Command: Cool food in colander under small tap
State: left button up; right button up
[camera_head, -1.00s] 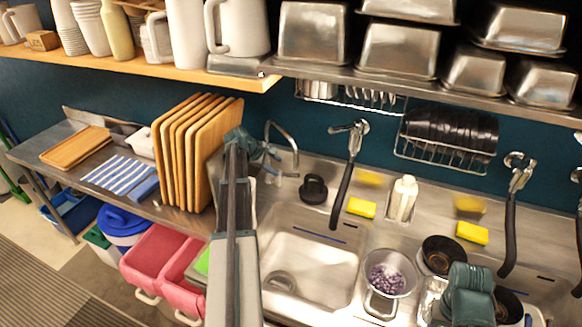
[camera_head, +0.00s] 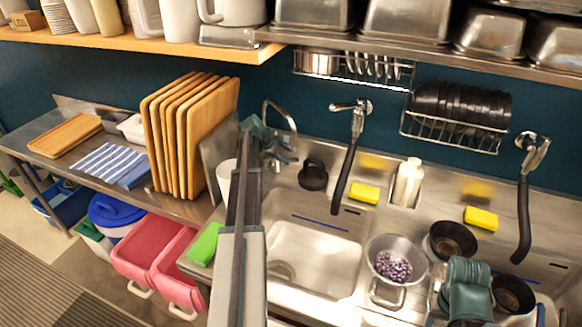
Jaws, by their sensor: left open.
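The metal colander (camera_head: 382,247) stands on the counter between the sinks, right of the left sink basin (camera_head: 310,255). Purple beans (camera_head: 394,266) lie in it. Its handle points toward me. The small tap (camera_head: 283,108) is a thin curved metal spout at the back left of that basin. My left gripper (camera_head: 262,138) is open and empty, reaching up in front of the tap's left side and overlapping it in the picture. I cannot tell whether it touches the tap. My left arm hides part of the basin's left edge.
A black spray hose (camera_head: 347,165) hangs behind the basin. A yellow sponge (camera_head: 363,193), a soap bottle (camera_head: 408,183) and dark bowls (camera_head: 452,240) stand nearby. Upright cutting boards (camera_head: 165,140) are left of the tap. A green sponge (camera_head: 205,244) lies at the counter's left.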

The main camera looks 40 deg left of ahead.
aim_at(292, 159)
pick_arm(q)
jog(key=shift+b+x, duration=1.25)
jog(key=shift+x, duration=0.95)
pick_arm(e)
jog(key=shift+f, duration=1.75)
pick_arm(q)
grip_shut()
